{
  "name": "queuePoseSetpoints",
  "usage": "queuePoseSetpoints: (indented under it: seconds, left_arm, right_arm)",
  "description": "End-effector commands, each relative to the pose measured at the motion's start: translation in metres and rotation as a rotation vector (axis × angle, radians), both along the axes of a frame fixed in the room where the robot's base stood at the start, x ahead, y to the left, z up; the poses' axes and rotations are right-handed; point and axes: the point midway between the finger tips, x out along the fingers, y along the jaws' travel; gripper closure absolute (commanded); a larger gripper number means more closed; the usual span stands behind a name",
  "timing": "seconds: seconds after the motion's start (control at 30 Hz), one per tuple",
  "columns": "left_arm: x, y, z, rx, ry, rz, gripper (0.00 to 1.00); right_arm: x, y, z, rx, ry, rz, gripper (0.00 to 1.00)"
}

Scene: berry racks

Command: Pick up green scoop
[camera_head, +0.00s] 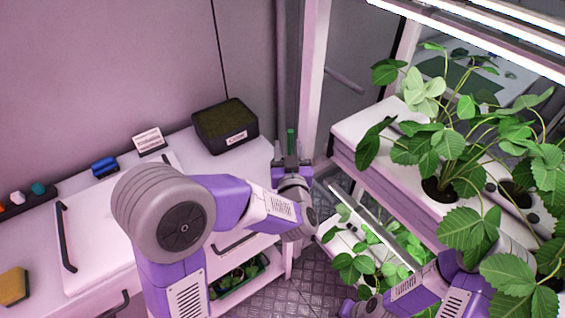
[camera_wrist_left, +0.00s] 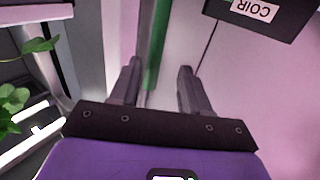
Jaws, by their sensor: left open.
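The green scoop shows as an upright green handle (camera_head: 291,141) beside the counter's right end in the head view. My left gripper (camera_head: 291,158) is open, just in front of the handle. In the left wrist view its two fingers (camera_wrist_left: 160,70) stand apart on either side of the handle's line. I cannot tell whether they touch it. My right arm shows at the lower right of the head view; its fingers are not visible.
A dark box labelled COIR (camera_head: 225,127) stands on the white counter (camera_head: 200,160), left of my gripper. A plant rack (camera_head: 385,160) with leafy plants stands right, beyond a post (camera_head: 303,80).

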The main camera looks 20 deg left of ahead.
Motion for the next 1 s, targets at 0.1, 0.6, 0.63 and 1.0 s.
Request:
queuePoseSetpoints:
  seconds: [0.1,0.6,0.63,1.0]
  left_arm:
    - [0.015,0.002,-0.004,0.000,0.000,0.001,0.54]
    - [0.051,0.012,-0.004,0.000,0.002,-0.002,0.54]
    - [0.051,0.012,-0.004,0.000,0.002,-0.003,0.54]
    - [0.051,0.011,-0.004,-0.001,0.002,-0.003,1.00]
  right_arm:
    - [0.000,0.000,-0.006,0.000,0.000,0.000,0.57]
    - [0.001,0.000,-0.013,0.000,-0.001,0.000,0.57]
    - [0.001,0.000,-0.013,0.000,-0.001,0.000,0.57]
    - [0.001,0.000,-0.013,0.000,-0.001,0.000,0.57]
